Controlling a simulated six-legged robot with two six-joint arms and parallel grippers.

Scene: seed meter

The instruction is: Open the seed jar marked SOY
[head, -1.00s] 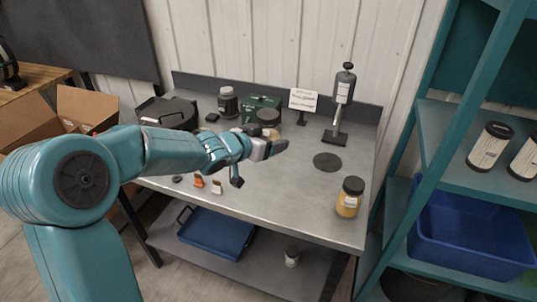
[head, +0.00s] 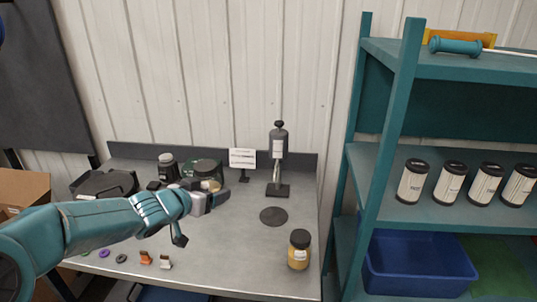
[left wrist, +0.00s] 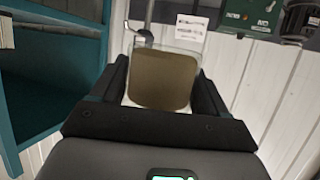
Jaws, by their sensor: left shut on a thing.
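The arm partly hides the jar. In the left wrist view the jar (left wrist: 160,80) sits between both fingers, clear-walled with brown contents; no label on it shows. Another jar (head: 299,250), yellow inside with a dark lid, stands upright at the bench's front right, its label too small to read. I cannot tell which jar is marked SOY. My right gripper is not in view.
A grey stand (head: 278,165) and a sign (head: 243,158) stand at the back of the bench (head: 235,260). A dark round pad (head: 273,215) lies right of my gripper. Small clips and rings lie front left. A teal shelf (head: 400,215) with a blue bin (head: 415,265) stands right.

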